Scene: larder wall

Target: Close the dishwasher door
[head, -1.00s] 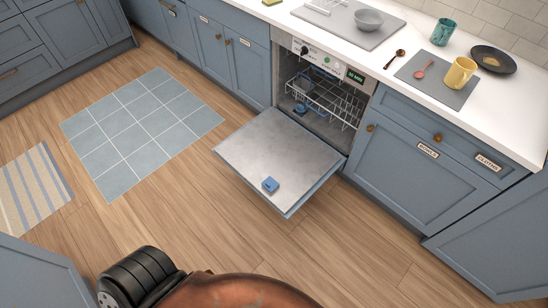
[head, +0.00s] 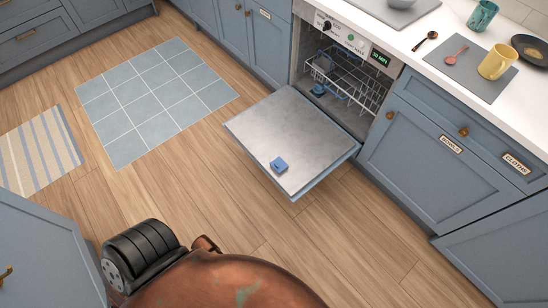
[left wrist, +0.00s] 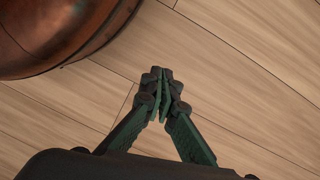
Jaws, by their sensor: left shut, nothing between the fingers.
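The dishwasher door (head: 290,135) hangs open and lies about level above the floor, its inner face up. A small blue block (head: 279,165) lies on it near the outer edge. The dishwasher (head: 345,75) sits under the counter, with a wire rack (head: 352,82) and some blue items inside. In the left wrist view my left gripper (left wrist: 157,75) is shut and empty over bare wood floor, and the dishwasher door is not in that view. Neither gripper shows in the head view.
A tiled blue mat (head: 155,100) and a striped rug (head: 38,150) lie on the floor to the left. Blue cabinets (head: 425,165) flank the dishwasher. A yellow mug (head: 497,62) and a red spoon (head: 470,72) are on the counter. The floor before the door is clear.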

